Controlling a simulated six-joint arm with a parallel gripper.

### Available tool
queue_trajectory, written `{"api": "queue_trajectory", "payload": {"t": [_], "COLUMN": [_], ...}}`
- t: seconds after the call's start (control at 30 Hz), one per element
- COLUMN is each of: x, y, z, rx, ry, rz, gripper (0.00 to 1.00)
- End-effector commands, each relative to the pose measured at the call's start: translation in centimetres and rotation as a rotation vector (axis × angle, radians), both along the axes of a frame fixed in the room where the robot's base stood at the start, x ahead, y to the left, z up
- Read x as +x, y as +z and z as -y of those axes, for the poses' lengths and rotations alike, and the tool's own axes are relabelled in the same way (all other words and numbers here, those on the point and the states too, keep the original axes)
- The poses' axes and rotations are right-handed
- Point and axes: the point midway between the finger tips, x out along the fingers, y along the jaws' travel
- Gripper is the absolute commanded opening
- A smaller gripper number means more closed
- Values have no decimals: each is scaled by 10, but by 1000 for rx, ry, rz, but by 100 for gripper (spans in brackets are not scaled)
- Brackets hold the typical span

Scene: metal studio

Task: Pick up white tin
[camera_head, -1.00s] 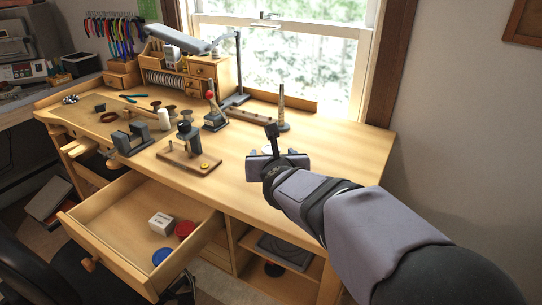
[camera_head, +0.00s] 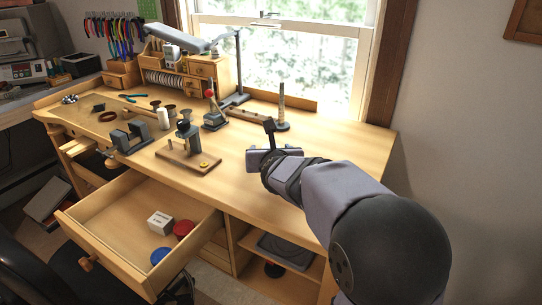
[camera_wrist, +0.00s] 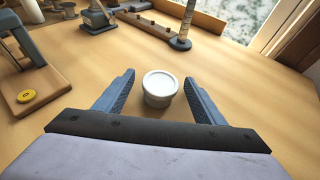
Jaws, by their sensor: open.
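The white tin (camera_wrist: 160,88) is a small round tin with a flat lid. It stands upright on the workbench (camera_head: 330,150) and shows in the wrist view between my two fingers, a little beyond the gripper body. My gripper (camera_wrist: 160,90) is open, with one finger on each side of the tin and a visible gap on both sides. In the head view my gripper (camera_head: 272,150) is over the right half of the bench, and it hides the tin there.
A wooden board with a yellow disc (camera_head: 204,164) lies left of my gripper. A tapered ring stick on a round base (camera_head: 282,108) stands behind it. An open drawer (camera_head: 110,235) below holds a white box (camera_head: 160,223) and red and blue round items. The bench to the right is clear.

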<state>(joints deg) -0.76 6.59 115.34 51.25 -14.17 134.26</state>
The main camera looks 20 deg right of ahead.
Motion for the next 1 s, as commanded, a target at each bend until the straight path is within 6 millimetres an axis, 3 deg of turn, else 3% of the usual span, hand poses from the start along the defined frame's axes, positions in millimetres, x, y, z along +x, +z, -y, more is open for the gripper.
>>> {"api": "queue_trajectory", "payload": {"t": [0.33,0.5,0.53,1.0], "x": [5,5,5,5], "y": [-2,-2,-2,4], "z": [1,1,1,1], "rx": [0,0,0,0], "ry": [0,0,0,-1], "rz": [0,0,0,1], "gripper": [64,23,19,19]}}
